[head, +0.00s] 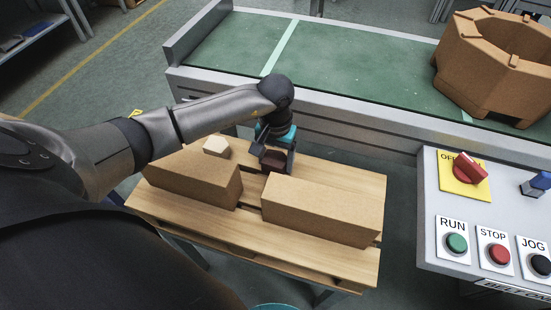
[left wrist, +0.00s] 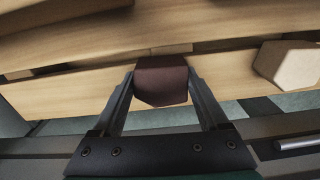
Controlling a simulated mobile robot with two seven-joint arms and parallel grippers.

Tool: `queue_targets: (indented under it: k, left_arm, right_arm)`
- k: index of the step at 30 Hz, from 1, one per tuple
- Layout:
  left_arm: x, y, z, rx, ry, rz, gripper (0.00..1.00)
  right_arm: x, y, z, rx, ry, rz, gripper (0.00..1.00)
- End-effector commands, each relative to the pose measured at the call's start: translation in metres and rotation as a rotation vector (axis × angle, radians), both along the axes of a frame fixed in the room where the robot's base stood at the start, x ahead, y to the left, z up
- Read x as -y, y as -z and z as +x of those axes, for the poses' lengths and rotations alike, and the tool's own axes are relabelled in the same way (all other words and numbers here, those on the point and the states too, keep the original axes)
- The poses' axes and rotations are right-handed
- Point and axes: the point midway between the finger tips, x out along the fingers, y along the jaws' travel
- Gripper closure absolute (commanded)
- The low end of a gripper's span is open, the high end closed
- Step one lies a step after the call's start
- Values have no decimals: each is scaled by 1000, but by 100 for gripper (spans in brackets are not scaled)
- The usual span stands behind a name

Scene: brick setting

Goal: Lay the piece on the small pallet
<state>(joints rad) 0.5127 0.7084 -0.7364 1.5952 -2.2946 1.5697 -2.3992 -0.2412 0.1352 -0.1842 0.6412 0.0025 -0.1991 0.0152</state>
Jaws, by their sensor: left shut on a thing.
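The small wooden pallet (head: 275,245) stands in front of the conveyor in the head view. Its planks also fill the upper part of the left wrist view (left wrist: 75,95). My left gripper (head: 275,167) points down at the pallet's far side, between two cardboard boxes. It is shut on a dark red-brown piece (left wrist: 162,82), which sits between both fingers in the left wrist view. The piece (head: 273,160) is partly hidden by the fingers in the head view. I cannot tell whether it touches the planks. My right gripper is not in view.
A long box (head: 320,208) lies right on the pallet and another box (head: 195,178) lies left. A small pale block (head: 216,147) is near the far left edge. The green conveyor (head: 345,65) carries a large brown octagonal carton (head: 490,75). A control panel (head: 430,220) is at right.

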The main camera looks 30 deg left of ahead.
Motion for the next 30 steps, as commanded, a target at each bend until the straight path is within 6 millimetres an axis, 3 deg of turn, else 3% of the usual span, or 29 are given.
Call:
queue_targets:
  k: [7, 17, 30]
  left_arm:
    - [0, 0, 0, 0, 0, 0, 0]
    - [0, -4, 0, -1, -1, -1, 0]
    - [-1, -93, 1, 4, 0, 1, 0]
  right_arm:
    - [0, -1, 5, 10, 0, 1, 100]
    - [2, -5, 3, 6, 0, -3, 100]
    - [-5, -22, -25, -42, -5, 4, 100]
